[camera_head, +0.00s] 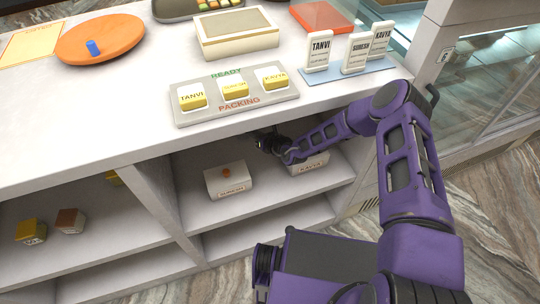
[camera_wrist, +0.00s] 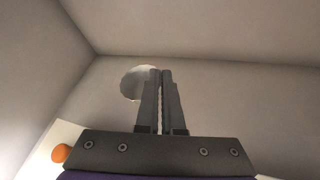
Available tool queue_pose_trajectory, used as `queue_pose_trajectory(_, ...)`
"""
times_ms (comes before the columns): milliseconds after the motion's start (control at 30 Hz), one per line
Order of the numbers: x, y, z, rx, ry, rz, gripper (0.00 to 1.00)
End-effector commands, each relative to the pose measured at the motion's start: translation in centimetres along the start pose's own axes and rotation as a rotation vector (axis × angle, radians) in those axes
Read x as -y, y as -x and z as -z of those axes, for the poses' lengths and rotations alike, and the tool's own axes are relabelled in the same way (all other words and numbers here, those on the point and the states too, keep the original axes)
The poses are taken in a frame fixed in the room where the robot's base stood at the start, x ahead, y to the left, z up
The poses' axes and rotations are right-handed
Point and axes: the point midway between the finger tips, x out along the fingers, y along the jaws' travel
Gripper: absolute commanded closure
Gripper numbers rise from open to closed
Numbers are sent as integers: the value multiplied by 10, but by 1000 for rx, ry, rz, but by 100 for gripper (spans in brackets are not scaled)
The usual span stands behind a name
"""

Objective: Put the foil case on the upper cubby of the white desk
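My gripper (camera_head: 268,142) is inside the upper right cubby of the white desk (camera_head: 60,140), just under the counter top and partly in shadow. In the wrist view its two fingers (camera_wrist: 161,75) are almost together. A pale, round, silvery foil case (camera_wrist: 136,83) shows at the fingertips, mostly to their left, and appears pinched by its edge. The cubby's walls and ceiling surround it in that view. In the head view I cannot make out the foil case beside the dark gripper.
In the same cubby stand a white box with an orange knob (camera_head: 226,173) and a white KAVYA box (camera_head: 309,165). A divider (camera_head: 150,190) bounds the cubby on the left. On top are a label tray (camera_head: 185,118), a cream box (camera_head: 236,43) and name stands (camera_head: 352,65).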

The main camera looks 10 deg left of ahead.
Motion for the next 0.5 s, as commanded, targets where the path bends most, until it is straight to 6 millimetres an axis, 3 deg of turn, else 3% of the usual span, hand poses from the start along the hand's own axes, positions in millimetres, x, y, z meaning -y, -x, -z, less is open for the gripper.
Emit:
queue_pose_trajectory(300, 11, -22, 48, -4, -2, -2, 100)
queue_pose_trajectory(500, 15, -27, 60, -3, 0, -3, 100)
